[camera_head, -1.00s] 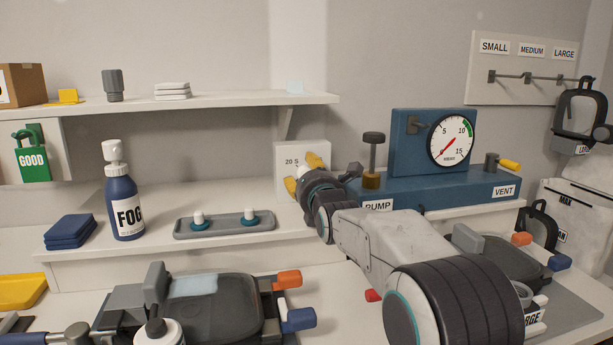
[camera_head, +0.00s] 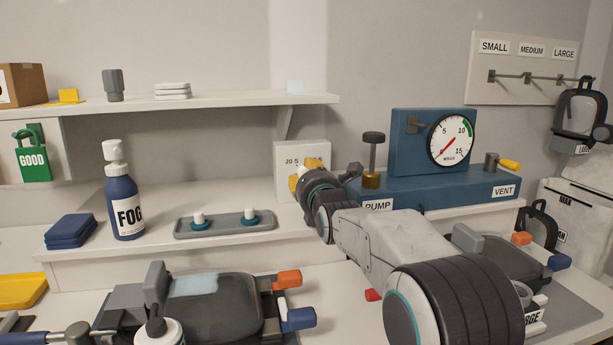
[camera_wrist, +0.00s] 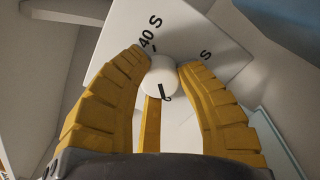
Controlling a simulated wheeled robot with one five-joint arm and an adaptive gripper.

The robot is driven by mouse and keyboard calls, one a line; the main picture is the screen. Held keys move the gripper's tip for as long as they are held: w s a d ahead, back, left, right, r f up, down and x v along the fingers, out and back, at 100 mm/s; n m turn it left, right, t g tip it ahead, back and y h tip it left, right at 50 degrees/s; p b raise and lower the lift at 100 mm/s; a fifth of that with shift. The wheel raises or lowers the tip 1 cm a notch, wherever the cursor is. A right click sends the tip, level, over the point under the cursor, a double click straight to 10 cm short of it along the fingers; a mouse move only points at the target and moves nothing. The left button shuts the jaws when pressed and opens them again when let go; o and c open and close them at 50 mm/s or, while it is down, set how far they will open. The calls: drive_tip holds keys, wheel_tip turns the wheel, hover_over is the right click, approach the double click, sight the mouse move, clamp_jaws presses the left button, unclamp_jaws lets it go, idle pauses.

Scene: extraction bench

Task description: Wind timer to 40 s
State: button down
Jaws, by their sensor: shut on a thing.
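The timer is a white box (camera_head: 290,150) on the bench against the wall, with a "20 S" label showing in the head view. In the wrist view the timer face (camera_wrist: 195,30) shows "40 S" at upper left and another label ending in "S" at right. Its round white knob (camera_wrist: 158,78) has a black mark on its lower part, pointing away from the "40 S" label. My gripper (camera_wrist: 164,65) has its yellow fingers shut on the knob, one on each side. In the head view my gripper (camera_head: 298,179) is at the timer's front and hides the knob.
The blue pump unit (camera_head: 430,190) with its gauge stands just right of my gripper. A grey tray (camera_head: 222,232) with two white-topped pegs lies at left, and a blue FOG bottle (camera_head: 126,205) stands further left. A shelf (camera_head: 230,99) runs above the timer's left.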

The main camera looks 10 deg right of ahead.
drive_tip(key=shift+r, duration=0.15)
idle(0.6)
drive_tip(key=c, duration=1.3)
unclamp_jaws()
drive_tip(key=o, duration=0.5)
drive_tip(key=s, duration=1.2)
